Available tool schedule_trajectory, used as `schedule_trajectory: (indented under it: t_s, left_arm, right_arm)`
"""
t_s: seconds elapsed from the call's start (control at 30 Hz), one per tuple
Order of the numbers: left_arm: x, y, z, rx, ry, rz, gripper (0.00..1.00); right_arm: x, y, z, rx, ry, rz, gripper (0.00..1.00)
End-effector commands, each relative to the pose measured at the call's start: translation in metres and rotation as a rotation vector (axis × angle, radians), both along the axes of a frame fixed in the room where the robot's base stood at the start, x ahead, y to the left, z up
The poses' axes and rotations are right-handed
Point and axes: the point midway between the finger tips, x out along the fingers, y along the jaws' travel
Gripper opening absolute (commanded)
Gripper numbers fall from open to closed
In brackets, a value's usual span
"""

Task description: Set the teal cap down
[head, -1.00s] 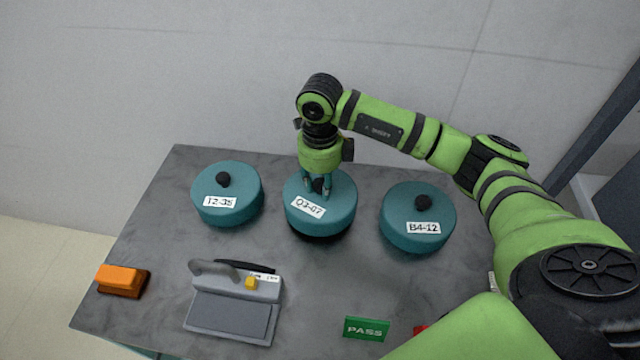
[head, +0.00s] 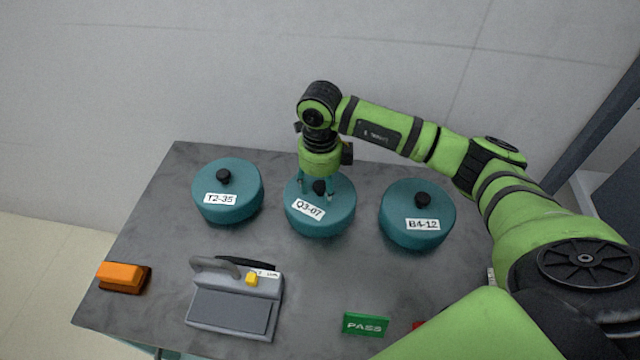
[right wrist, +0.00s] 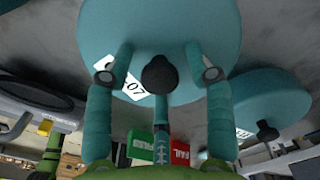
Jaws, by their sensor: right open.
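The teal cap labelled Q3-07 (head: 320,222) sits on the grey table in the middle of a row of three. It looks level, with a black knob (head: 319,187) on top. My right gripper (head: 317,194) is directly above it, fingers spread on either side of the knob. In the right wrist view, the fingers (right wrist: 161,85) are apart, and the knob (right wrist: 160,74) stands between them without being gripped. Teal cap T2-35 (head: 228,189) is to the left and teal cap B4-12 (head: 417,211) to the right. My left gripper is not in view.
A grey device with a handle (head: 235,308) stands at the front of the table (head: 300,290). An orange block (head: 122,276) lies at the left edge. A green PASS sign (head: 366,324) is at the front right, with a red piece (head: 418,326) partly hidden by my arm.

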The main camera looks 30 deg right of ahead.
Motion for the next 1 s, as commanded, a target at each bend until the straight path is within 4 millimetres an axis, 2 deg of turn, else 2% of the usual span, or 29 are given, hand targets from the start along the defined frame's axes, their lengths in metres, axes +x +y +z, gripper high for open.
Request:
schedule_trajectory:
  t_s: [0.17, 0.4, 0.6, 0.77, 1.0]
  left_arm:
    - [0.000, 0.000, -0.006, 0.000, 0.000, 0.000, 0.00]
    - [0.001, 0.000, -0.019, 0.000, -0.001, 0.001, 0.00]
    - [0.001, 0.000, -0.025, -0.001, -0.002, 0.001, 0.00]
    - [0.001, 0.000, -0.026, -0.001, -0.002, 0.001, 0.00]
    - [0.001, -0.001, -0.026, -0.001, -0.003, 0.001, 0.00]
  right_arm:
    - [0.002, 0.000, 0.023, 0.001, -0.008, 0.001, 0.54]
    - [0.001, 0.000, 0.076, 0.001, -0.008, 0.001, 0.54]
    - [0.001, 0.001, 0.109, 0.001, -0.005, 0.000, 0.54]
    - [0.000, 0.000, 0.120, 0.001, -0.002, 0.000, 0.54]
    - [0.000, 0.000, 0.122, 0.001, -0.001, 0.000, 0.54]
